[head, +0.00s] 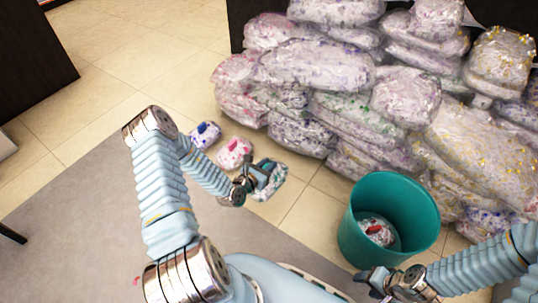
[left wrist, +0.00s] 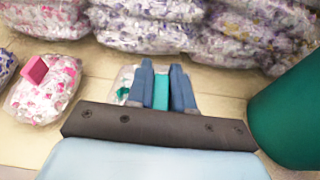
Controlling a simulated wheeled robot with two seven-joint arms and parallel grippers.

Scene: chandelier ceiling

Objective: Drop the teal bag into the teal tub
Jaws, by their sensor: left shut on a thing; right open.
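The teal bag (head: 273,184) is a clear bag of pale scraps with a teal block on it. My left gripper (head: 262,174) is shut on its teal block, which shows between the fingers (left wrist: 160,90) in the left wrist view; part of the bag (left wrist: 124,82) shows beside them. I cannot tell whether the bag touches the floor. The teal tub (head: 352,230) stands upright to the right of the left gripper. It also shows at the right of the left wrist view (left wrist: 290,115). My right gripper (head: 374,280) is open and empty in front of the tub.
A bag with a red block (head: 376,232) lies inside the tub. A pink bag (head: 234,152) and a blue bag (head: 205,135) lie on the floor left of the left gripper. A large pile of stuffed clear bags (head: 315,65) stands behind. The tiled floor (head: 310,207) between bag and tub is clear.

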